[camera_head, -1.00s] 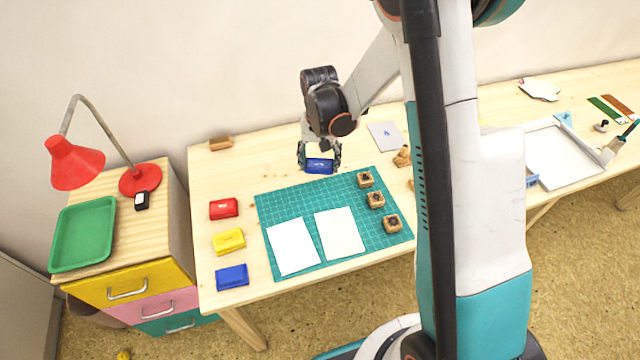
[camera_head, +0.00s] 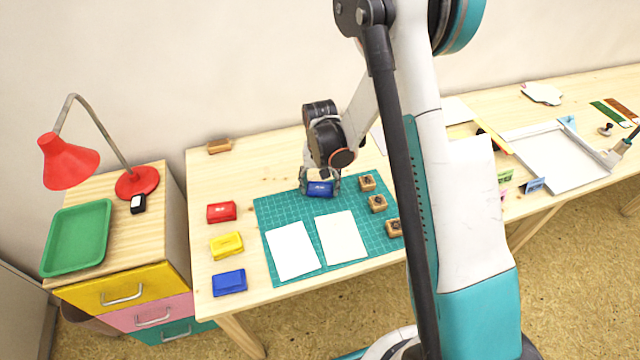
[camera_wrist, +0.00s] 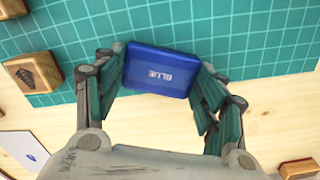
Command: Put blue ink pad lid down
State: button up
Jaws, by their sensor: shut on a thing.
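The blue ink pad lid (camera_wrist: 160,70), marked "BLUE", is held between the two fingers of my gripper (camera_wrist: 158,85). In the head view the lid (camera_head: 320,189) is at the far edge of the green cutting mat (camera_head: 285,205), with my gripper (camera_head: 320,182) around it. I cannot tell whether the lid touches the mat. Another blue ink pad piece (camera_head: 229,283) lies on the table at the front left, left of the mat.
A yellow pad (camera_head: 226,245) and a red pad (camera_head: 221,212) lie behind the blue piece on the table. Two white sheets (camera_head: 292,250) and several wooden stamps (camera_head: 377,203) are on the mat. A red lamp (camera_head: 68,160) stands at the left.

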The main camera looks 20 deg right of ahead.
jog(key=shift+f, duration=0.2)
jog(key=o, duration=0.8)
jog(key=shift+r, duration=0.1)
notch_tip(320, 180, up, 13)
jog(key=p, duration=0.4)
notch_tip(320, 180, up, 16)
jog(key=n+t, duration=0.2)
jog(key=t, duration=0.1)
send_over(320, 188)
jog(key=s, duration=0.9)
jog(key=s+r+n+t, duration=0.2)
jog(key=s+r+t, duration=0.2)
jog(key=s, duration=0.9)
jog(key=shift+s+r, duration=0.4)
jog(key=shift+r, duration=0.05)
